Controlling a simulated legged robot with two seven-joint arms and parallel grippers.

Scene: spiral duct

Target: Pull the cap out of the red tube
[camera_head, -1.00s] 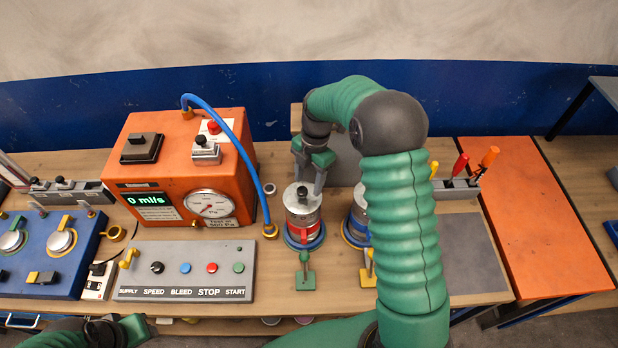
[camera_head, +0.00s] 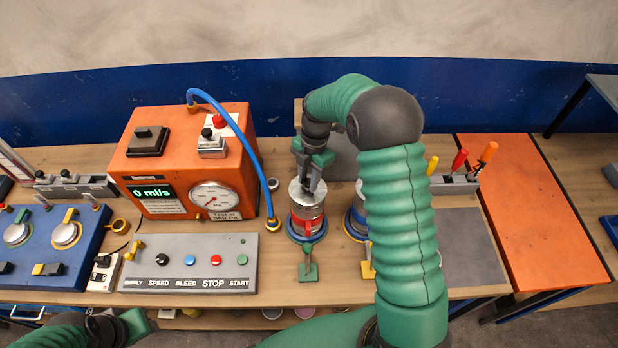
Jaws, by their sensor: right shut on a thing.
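The red tube (camera_head: 308,226) stands upright on the bench inside a blue ring, with a green clamp in front of it. A silver cap (camera_head: 304,199) sits at its top. My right gripper (camera_head: 309,183) points down from above and is shut on the cap at its top; the fingers hide the small knob there. I cannot tell if the cap has risen from the tube. My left gripper (camera_head: 138,326) shows only partly at the bottom left, far from the tube, and its jaw state is unclear.
A second station with a blue ring (camera_head: 351,226) stands close to the right, partly behind my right arm. The orange test box (camera_head: 160,190) with its blue hose (camera_head: 250,145) and the grey control panel (camera_head: 190,262) are to the left. A tool rack (camera_head: 455,184) is to the right.

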